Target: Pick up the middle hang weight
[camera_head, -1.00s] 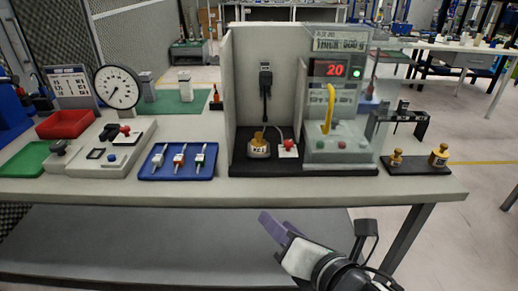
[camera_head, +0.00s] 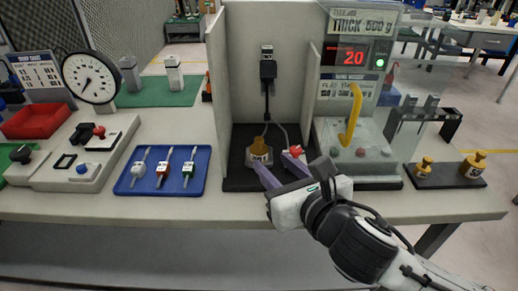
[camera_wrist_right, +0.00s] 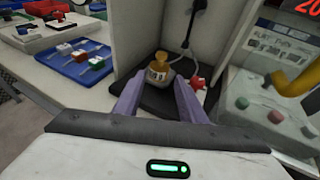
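A brass hang weight (camera_head: 259,152) with a pale label stands upright on the black base inside the grey-walled booth. It also shows in the right wrist view (camera_wrist_right: 159,72), just beyond and between the finger lines. My right gripper (camera_head: 280,168) is open, its two purple fingers pointing at this weight from the front right; in the wrist view the fingers (camera_wrist_right: 157,88) are apart with nothing held. Two more brass weights, a small one (camera_head: 424,167) and a larger one (camera_head: 474,164), stand on a black tray at the right. My left gripper is not in view.
A red-topped piece (camera_head: 294,152) sits close right of the weight. Booth walls (camera_head: 234,80) rise behind and left; a device with a yellow handle (camera_head: 352,115) and display reading 20 stands right. A blue tray (camera_head: 128,182) with several small tools lies left.

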